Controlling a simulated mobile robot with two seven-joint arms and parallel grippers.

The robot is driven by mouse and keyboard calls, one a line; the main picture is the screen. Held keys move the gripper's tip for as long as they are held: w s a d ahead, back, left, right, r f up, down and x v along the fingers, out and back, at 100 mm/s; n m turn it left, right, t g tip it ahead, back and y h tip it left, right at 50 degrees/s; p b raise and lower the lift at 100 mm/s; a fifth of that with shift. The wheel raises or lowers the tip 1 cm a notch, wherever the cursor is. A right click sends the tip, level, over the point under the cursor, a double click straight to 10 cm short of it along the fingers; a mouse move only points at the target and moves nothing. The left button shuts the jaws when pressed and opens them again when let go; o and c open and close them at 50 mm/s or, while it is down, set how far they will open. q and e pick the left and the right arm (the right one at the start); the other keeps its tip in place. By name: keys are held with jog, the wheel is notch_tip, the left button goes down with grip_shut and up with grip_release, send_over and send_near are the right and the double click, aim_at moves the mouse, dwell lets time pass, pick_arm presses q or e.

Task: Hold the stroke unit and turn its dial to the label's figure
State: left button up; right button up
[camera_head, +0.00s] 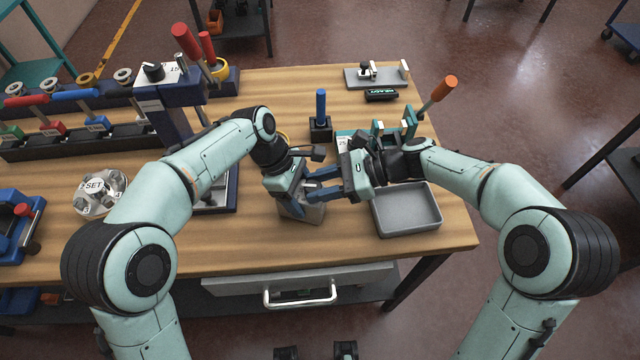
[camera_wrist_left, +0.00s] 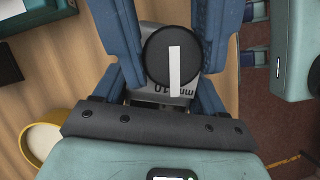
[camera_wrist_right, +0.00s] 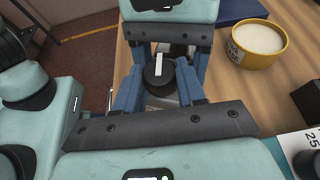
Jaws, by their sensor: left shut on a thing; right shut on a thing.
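The stroke unit (camera_head: 312,214) is a small grey block at the middle of the table's front. My left gripper (camera_head: 292,196) is shut on it; the block also shows in the left wrist view (camera_wrist_left: 186,91), with partly hidden print that seems to include "10" and "mm". Its round black dial (camera_wrist_left: 172,57) carries a white bar, near vertical in both wrist views. My right gripper (camera_head: 312,184) reaches in from the right, its blue fingers on both sides of the dial (camera_wrist_right: 158,74), shut on it. The fingertip contacts are partly hidden.
An empty grey tray (camera_head: 407,230) stands right of the unit. A blue-handled tool in a black block (camera_head: 320,128) is behind. A press with a black knob (camera_head: 165,110) stands left. A yellow-rimmed round container (camera_wrist_right: 257,42) and a card marked "25" (camera_wrist_right: 308,147) are near.

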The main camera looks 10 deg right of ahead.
jog(key=n+g, duration=0.3)
jog(key=n+g+h, duration=0.1)
jog(key=g, duration=0.1)
jog(key=shift+w+n, duration=0.3)
jog(key=shift+w, duration=0.05)
jog(key=shift+g, duration=0.4)
jog(key=o, duration=1.1)
jog(key=shift+c, duration=0.2)
jog(key=m+t, duration=0.2)
jog(key=t, duration=0.1)
jog(key=shift+s+r+m+t+y, duration=0.1)
jog(key=shift+s+m+t+y, duration=0.2)
jog(key=shift+y, duration=0.1)
jog(key=m+t, duration=0.2)
jog(key=t, duration=0.1)
jog(key=m+t, duration=0.1)
jog(key=m, duration=0.1)
jog(key=shift+s+t, duration=0.3)
jog(key=v, duration=1.2)
jog(key=shift+s+m+t, duration=0.2)
jog(key=shift+m+t, duration=0.1)
